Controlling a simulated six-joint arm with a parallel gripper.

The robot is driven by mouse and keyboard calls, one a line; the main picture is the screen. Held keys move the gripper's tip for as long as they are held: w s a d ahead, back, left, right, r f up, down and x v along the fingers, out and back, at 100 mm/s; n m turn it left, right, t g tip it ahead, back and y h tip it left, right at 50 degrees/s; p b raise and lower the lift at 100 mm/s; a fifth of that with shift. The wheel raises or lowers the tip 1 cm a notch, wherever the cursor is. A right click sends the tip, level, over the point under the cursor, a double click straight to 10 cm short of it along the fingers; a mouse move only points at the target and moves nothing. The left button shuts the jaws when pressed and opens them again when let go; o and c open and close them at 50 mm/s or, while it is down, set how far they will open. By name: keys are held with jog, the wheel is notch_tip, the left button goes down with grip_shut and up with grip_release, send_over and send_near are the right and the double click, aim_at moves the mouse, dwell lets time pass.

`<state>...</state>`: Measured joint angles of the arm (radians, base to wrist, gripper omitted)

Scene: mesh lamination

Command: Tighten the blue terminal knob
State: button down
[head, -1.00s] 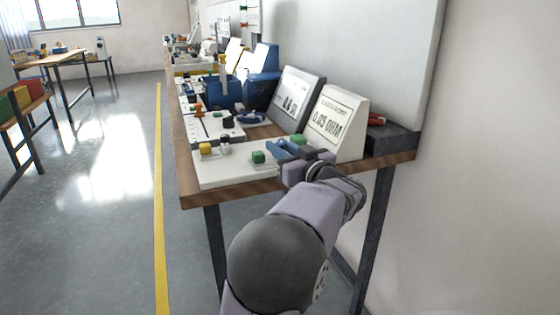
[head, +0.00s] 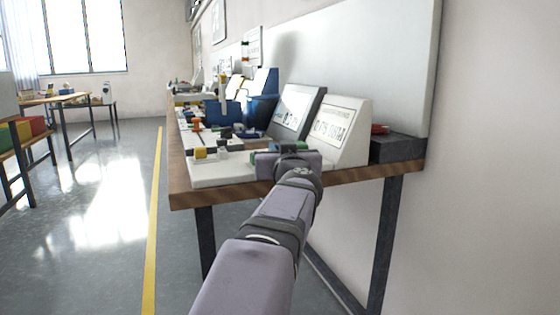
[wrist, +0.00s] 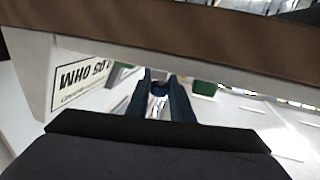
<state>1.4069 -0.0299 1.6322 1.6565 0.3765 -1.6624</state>
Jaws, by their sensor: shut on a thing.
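My gripper (wrist: 160,92) shows in the wrist view as two dark blue fingers, close together at the tips. A small blue piece (wrist: 159,88) sits between the fingertips; it looks like the blue terminal knob, mostly hidden by the fingers. In the head view my gripper (head: 277,157) is low over the right front part of the white terminal board (head: 215,173). The knob itself is hidden there behind my wrist. A green block (wrist: 205,88) is just beside the fingers in the wrist view.
A yellow block (head: 200,153) is on the left. The wooden table edge (head: 365,173) runs below my wrist.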

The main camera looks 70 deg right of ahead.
jog(key=shift+f+m+g+h+b, duration=0.15)
jog(key=shift+m+g+h+b, duration=0.45)
jog(key=shift+m+g, duration=0.6)
jog(key=c, duration=1.8)
grip_release()
jog(key=shift+c, duration=0.2)
jog(key=shift+a, duration=0.1)
jog(key=v, duration=0.7)
